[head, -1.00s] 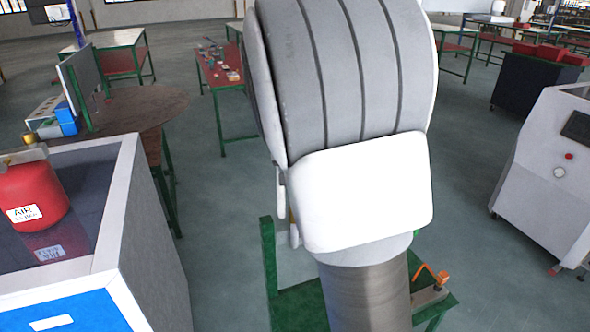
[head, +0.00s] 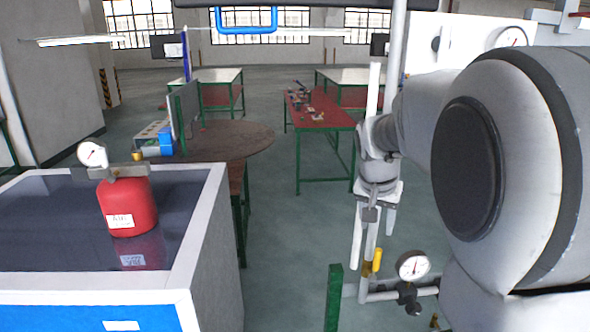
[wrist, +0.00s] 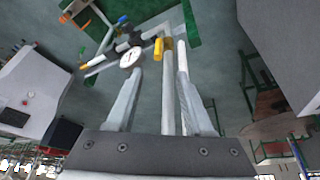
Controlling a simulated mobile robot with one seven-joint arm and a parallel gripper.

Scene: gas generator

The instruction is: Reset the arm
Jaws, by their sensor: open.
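My arm reaches in from the right side of the head view, its large grey and white joint close to the camera. My gripper (head: 374,240) points down beyond it, in front of the pipework. The wrist view shows the gripper (wrist: 160,75) open, with its two grey fingers apart. A thin pipe with a yellow handle (wrist: 164,47) appears between the fingers in that view. I cannot tell whether the pipe lies between them or behind them. The fingers do not visibly hold anything.
A pressure gauge (head: 412,265) sits on pipes below the gripper. A red tank (head: 127,205) stands on a dark-topped cabinet (head: 208,240) at left. A round brown table (head: 225,140) and a red-topped bench (head: 325,117) stand behind. The floor between is clear.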

